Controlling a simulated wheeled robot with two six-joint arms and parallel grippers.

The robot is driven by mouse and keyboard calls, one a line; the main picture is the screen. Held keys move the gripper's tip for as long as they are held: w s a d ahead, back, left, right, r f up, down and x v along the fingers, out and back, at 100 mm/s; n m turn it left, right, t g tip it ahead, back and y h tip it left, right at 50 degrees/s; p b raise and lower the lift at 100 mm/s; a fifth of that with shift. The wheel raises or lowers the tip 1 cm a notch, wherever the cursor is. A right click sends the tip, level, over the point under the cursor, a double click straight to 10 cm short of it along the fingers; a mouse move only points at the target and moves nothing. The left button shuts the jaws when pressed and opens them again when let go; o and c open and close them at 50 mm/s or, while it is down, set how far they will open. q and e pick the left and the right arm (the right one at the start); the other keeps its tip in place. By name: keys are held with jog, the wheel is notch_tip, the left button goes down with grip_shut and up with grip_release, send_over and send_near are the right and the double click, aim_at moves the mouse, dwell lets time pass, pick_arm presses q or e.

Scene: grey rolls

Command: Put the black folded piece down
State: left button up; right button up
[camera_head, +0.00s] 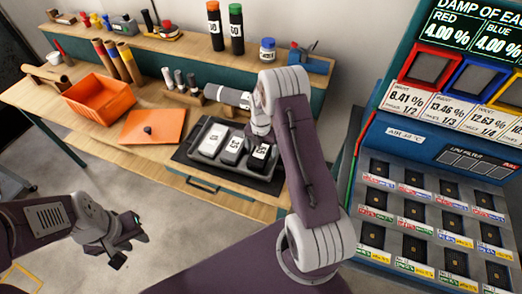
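The black folded piece (259,158), with a white label, is at the right end of the dark tray (191,156), beside a grey piece (233,148) and a whitish piece (214,140). My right gripper (256,137) is right above the black piece, at its upper end. Its fingers are too small and hidden to show whether they grip it. I cannot tell whether the black piece rests on the tray floor or is slightly raised. My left gripper (128,242) is open and empty, low at the left over the floor, away from the table.
An orange bin (98,98) and an orange flat plate (152,127) with a dark knob lie left of the tray. Several small upright rolls (180,80) stand behind it. A back shelf holds bottles (236,30). A labelled machine (430,170) stands at the right.

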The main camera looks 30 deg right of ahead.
aim_at(261, 150)
notch_tip(261, 150, up, 12)
jog(key=s+a+m, duration=0.5)
jog(key=s+m, duration=0.4)
jog(key=m, duration=0.4)
jog(key=s+a+r+m+t, duration=0.1)
jog(key=s+a+m, duration=0.5)
jog(key=s+m, duration=0.3)
jog(key=m, duration=0.4)
jog(key=shift+s+r, duration=0.25)
